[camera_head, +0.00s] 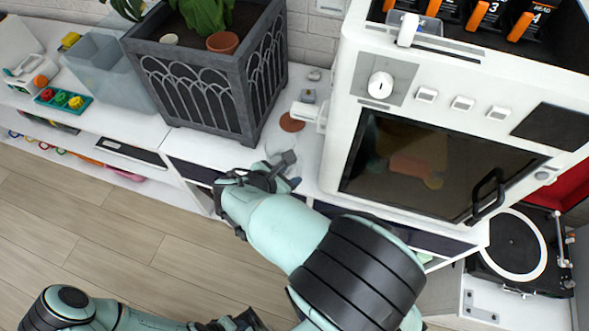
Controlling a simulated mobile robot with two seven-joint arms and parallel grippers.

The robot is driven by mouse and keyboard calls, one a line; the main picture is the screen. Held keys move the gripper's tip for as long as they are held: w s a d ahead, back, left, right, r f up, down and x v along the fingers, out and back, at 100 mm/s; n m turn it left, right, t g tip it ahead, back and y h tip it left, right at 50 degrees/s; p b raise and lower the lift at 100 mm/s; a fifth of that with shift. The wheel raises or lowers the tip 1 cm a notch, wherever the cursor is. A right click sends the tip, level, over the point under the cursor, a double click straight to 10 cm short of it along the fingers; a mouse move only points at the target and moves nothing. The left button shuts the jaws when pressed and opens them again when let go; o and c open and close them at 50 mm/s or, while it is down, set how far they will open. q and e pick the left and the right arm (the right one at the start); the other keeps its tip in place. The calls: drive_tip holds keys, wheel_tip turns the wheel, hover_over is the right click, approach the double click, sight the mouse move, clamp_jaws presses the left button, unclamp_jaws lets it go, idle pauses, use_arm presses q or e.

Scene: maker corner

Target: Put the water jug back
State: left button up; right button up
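I cannot make out a water jug for certain. A faint, clear, glass-like shape (276,146) shows on the white counter just beyond my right gripper, and it may be part of the jug. My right gripper (288,171) is at the counter's front edge, between the dark planter and the white oven-like machine. Its grey fingertips are close to the clear shape. My wrist hides part of the gripper, so I cannot tell whether it is open or holds something. My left gripper (238,321) is low at the bottom edge, partly cut off, its fingers unclear.
A dark planter (190,97) stands left of my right gripper, and a white machine (352,130) with a glass door stands right. A brown disc (291,122) lies between them. A grey bin (120,85) is further left. A turntable (512,244) is at right. Floor is clear at left.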

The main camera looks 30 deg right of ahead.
drive_tip(key=p+v, duration=0.1)
drive_tip(key=v, duration=0.5)
drive_tip(key=shift+a+r+p, duration=0.2)
drive_tip(key=shift+r+p, duration=0.05)
drive_tip(key=shift+p, duration=0.05)
drive_tip(key=shift+s, duration=0.1)
